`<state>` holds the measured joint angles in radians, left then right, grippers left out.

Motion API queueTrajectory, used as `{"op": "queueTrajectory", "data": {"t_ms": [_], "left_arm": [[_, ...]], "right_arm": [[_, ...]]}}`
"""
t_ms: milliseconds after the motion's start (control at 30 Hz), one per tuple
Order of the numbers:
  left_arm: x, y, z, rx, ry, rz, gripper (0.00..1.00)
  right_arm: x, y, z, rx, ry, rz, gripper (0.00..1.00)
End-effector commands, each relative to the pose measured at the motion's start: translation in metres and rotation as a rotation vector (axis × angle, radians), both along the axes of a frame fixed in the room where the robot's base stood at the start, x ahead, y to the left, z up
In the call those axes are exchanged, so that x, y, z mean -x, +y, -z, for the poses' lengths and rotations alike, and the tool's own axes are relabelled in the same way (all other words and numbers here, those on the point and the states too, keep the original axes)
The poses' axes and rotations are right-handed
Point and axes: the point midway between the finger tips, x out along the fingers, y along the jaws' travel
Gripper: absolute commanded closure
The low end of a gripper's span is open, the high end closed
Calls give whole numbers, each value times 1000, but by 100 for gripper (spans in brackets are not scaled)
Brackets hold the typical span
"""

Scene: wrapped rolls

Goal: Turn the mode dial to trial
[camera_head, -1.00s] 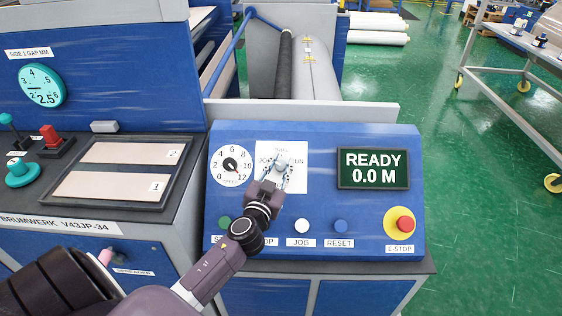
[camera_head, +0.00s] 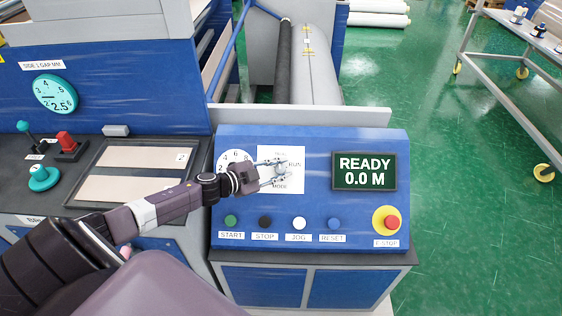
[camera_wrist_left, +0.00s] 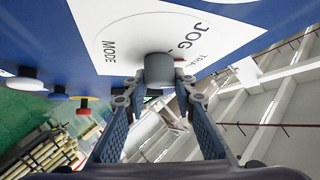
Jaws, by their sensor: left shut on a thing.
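The mode dial (camera_head: 280,171) is a small grey knob on a white label plate on the blue sloped console. My left gripper (camera_head: 283,173) reaches in from the left and is shut on the dial, one finger above and one below. In the left wrist view the dial (camera_wrist_left: 160,68) is a grey cylinder between the tips of the gripper (camera_wrist_left: 161,84), with JOG, MODE and part of TRIAL readable. My right gripper is out of view.
A speed dial (camera_head: 233,158) sits left of the plate, partly covered by my gripper. A display (camera_head: 364,171) reads READY 0.0 M. Start, stop, jog and reset buttons (camera_head: 299,223) line the lower console, with a red emergency stop (camera_head: 391,222) at right.

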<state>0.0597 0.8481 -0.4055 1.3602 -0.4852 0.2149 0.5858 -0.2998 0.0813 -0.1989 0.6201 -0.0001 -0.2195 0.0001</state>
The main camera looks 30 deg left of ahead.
Motion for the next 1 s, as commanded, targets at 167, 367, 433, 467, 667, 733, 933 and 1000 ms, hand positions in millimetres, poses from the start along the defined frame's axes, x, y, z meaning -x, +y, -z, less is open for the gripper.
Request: {"op": "queueTrajectory", "data": {"t_ms": [167, 367, 433, 467, 667, 733, 933, 1000], "left_arm": [[-2, 1, -4, -54, 29, 71, 100], [-1, 1, -2, -88, 51, 119, 100], [-1, 0, -1, -94, 55, 129, 100], [-1, 0, -1, -97, 56, 132, 100], [-1, 0, -1, -102, 60, 142, 100], [-1, -1, 0, -102, 60, 142, 100], [-1, -1, 0, -102, 60, 142, 100], [-1, -1, 0, -101, 60, 141, 69]], "right_arm": [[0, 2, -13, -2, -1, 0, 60], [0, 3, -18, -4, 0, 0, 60], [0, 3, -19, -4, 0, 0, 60], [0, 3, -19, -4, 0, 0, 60], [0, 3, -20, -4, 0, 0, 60], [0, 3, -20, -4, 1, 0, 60], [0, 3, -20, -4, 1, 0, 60], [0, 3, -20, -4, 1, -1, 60]]}}
